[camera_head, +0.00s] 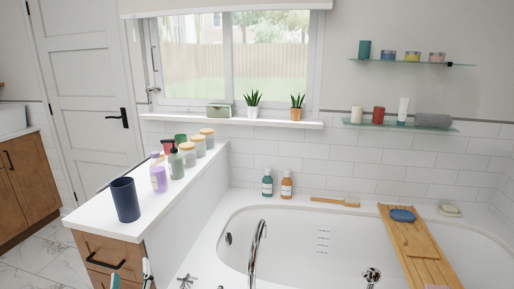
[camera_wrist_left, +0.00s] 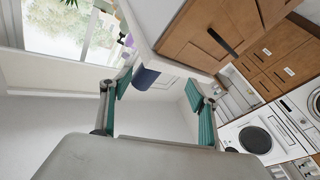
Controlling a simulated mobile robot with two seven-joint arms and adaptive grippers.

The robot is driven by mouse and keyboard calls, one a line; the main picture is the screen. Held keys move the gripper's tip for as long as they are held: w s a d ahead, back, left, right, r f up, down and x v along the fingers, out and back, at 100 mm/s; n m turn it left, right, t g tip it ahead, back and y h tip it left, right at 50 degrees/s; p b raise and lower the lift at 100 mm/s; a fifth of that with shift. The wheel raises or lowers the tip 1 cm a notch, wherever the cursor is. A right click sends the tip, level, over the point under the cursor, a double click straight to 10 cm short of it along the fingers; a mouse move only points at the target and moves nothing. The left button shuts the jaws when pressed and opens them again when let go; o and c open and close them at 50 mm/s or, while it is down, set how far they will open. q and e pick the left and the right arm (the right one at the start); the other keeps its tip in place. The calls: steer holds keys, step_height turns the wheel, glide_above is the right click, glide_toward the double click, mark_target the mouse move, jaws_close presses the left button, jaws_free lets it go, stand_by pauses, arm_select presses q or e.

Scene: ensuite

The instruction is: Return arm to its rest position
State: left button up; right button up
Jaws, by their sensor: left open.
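My left gripper (camera_head: 131,277) shows only by its fingertips at the bottom edge of the head view, in front of the wooden cabinet. In the left wrist view the gripper (camera_wrist_left: 159,88) is open, with its two teal-padded fingers wide apart and nothing between the pads. A dark blue tumbler (camera_head: 125,200) stands upright on the near end of the white counter. It also shows beyond the fingers in the left wrist view (camera_wrist_left: 146,77), apart from them. Most of the left arm is out of the head view. My right gripper is in neither view.
The counter (camera_head: 90,216) tops a wooden cabinet (camera_head: 110,254) close to the left gripper. A purple bottle (camera_head: 158,177), a green pump bottle (camera_head: 189,154) and several jars stand further back. The bathtub (camera_head: 330,240) with its tap (camera_head: 257,240) and wooden tray (camera_head: 416,238) lies to the right.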

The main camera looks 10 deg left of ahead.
arm_select(q)
steer(key=s+d+f+m+g+h, duration=0.1)
steer(key=s+d+f+m+h, duration=0.4)
steer(key=d, duration=0.4)
steer(key=s+d+f+m+h, duration=0.4)
steer(key=d+f+m+h, duration=0.25)
steer(key=d, duration=0.35)
steer(key=s+d+f+m+g, duration=0.2)
steer(key=s+f+g, duration=0.4)
steer(key=s+f, duration=0.5)
steer(key=shift+s+d+f+m, duration=0.25)
steer(key=shift+s+m, duration=0.1)
steer(key=shift+m, duration=0.3)
steer(key=shift+h, duration=0.25)
